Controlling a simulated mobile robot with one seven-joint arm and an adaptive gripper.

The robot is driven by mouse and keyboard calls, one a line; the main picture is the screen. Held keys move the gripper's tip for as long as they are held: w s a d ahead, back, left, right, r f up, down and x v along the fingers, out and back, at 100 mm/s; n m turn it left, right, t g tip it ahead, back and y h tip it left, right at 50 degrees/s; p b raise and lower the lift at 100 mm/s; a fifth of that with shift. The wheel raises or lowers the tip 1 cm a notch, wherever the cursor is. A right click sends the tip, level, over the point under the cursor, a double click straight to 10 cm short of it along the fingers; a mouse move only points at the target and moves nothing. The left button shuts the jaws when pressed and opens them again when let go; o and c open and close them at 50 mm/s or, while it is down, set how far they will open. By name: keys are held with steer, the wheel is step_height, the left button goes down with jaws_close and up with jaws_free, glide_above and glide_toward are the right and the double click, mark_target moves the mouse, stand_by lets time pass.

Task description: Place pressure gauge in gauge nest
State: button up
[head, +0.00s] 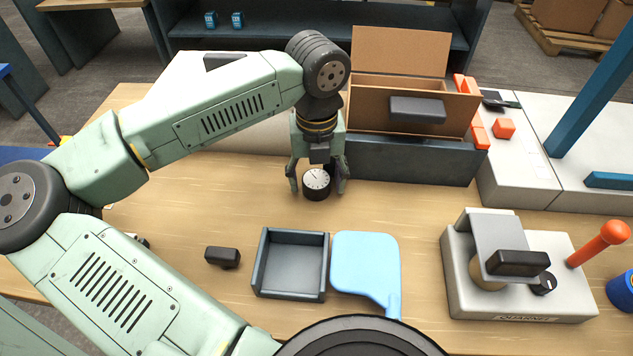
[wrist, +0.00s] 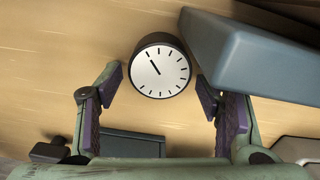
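The pressure gauge (head: 317,182), a short black cylinder with a white dial and one dark needle, is on the wooden table at the back middle, dial up. In the wrist view the gauge (wrist: 161,70) lies at the fingertips, with a small gap on either side. My gripper (head: 318,184) is open around it, pointing down; its purple-padded fingers (wrist: 160,88) show left and right of the dial. No part is marked as the gauge nest; a dark grey square open tray (head: 291,265) stands empty nearer the front, but I cannot tell whether it is the nest.
A light blue paddle-shaped plate (head: 366,262) and a small black block (head: 222,256) flank the tray. A grey fixture (head: 470,297) with an orange-knobbed lever stands at right.

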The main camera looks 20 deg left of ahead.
steer(key=c, duration=1.2)
steer(key=shift+o, duration=0.2)
steer(key=shift+r, duration=0.15)
